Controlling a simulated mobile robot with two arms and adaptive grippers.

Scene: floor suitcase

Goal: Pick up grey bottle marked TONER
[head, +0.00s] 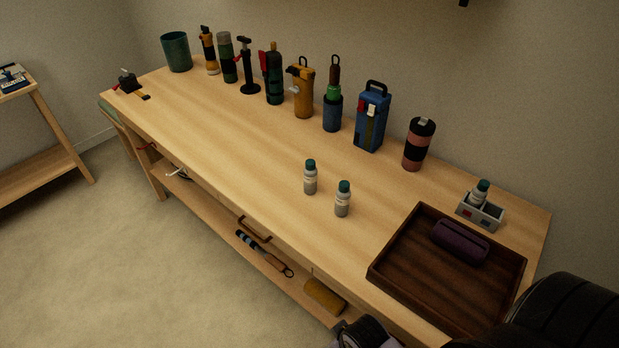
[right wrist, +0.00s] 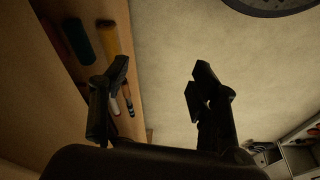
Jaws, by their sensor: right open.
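Two small grey bottles with teal caps stand upright near the middle of the bench: one to the left (head: 310,179), one a little nearer and to the right (head: 342,202). A third similar bottle (head: 480,192) stands in a small grey two-part holder (head: 489,221). The lettering is too small to read, so I cannot tell which is marked TONER. My right gripper (right wrist: 158,82) is open and empty in the right wrist view, over the floor beside wooden shelving and away from the bottles. My left gripper is out of view.
A dark wooden tray (head: 401,263) with a purple case (head: 460,241) lies on the bench (head: 235,140) at the right. Several flasks and tools line the back, including a blue box-shaped flask (head: 372,117). Bench space left of the two bottles is clear. A lower shelf holds items.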

